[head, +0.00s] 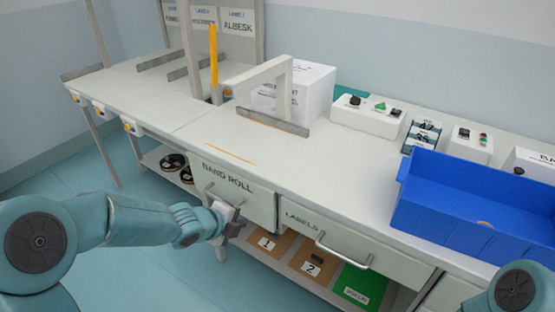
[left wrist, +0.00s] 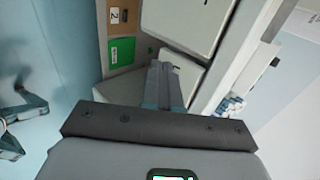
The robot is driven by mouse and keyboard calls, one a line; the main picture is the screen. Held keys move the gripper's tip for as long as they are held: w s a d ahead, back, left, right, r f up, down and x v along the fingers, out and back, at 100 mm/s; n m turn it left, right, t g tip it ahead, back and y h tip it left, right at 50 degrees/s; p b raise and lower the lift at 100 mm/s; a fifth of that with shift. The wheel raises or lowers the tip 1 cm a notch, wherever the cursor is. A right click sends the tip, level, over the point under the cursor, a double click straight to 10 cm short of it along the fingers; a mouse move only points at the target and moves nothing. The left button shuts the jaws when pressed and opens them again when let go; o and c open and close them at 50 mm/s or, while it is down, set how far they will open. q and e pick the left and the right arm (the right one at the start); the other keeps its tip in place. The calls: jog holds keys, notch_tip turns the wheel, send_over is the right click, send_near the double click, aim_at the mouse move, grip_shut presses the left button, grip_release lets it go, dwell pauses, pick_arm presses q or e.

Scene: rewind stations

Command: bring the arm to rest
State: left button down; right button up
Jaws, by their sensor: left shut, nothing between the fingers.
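My left arm reaches in from the left in the head view. Its gripper (head: 234,226) is shut and empty, in front of the lower part of the drawer marked BAND ROLL (head: 232,190). It hides part of that drawer's handle; I cannot tell whether it touches it. In the left wrist view the gripper's fingers (left wrist: 164,86) are together with nothing held. Only a joint of my right arm shows at the bottom right of the head view; the right gripper is out of sight.
The LABELS drawer (head: 345,250) with a bar handle is just right of the gripper. Below is a shelf with numbered brown bins (head: 312,263) and a green one (head: 361,285). A blue crate (head: 448,209) stands on the bench. Open floor (head: 150,240) lies to the left.

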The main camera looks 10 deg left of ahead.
pick_arm(q)
jog(key=s+d+f+n+g+p, duration=0.2)
jog(key=s+f+n+p, duration=0.1)
jog(key=s+n, duration=0.5)
jog(key=s+d+f+n+g+p, duration=0.3)
jog(key=s+f+n+p, duration=0.1)
jog(key=s+n, duration=0.4)
jog(key=s+d+f+n+g+p, duration=0.3)
jog(key=s+f+n, duration=0.3)
jog(key=s, duration=0.5)
jog(key=n, duration=0.2)
jog(key=shift+s+n, duration=0.35)
jog(key=shift+n, duration=0.05)
jog(key=shift+d+f, duration=0.1)
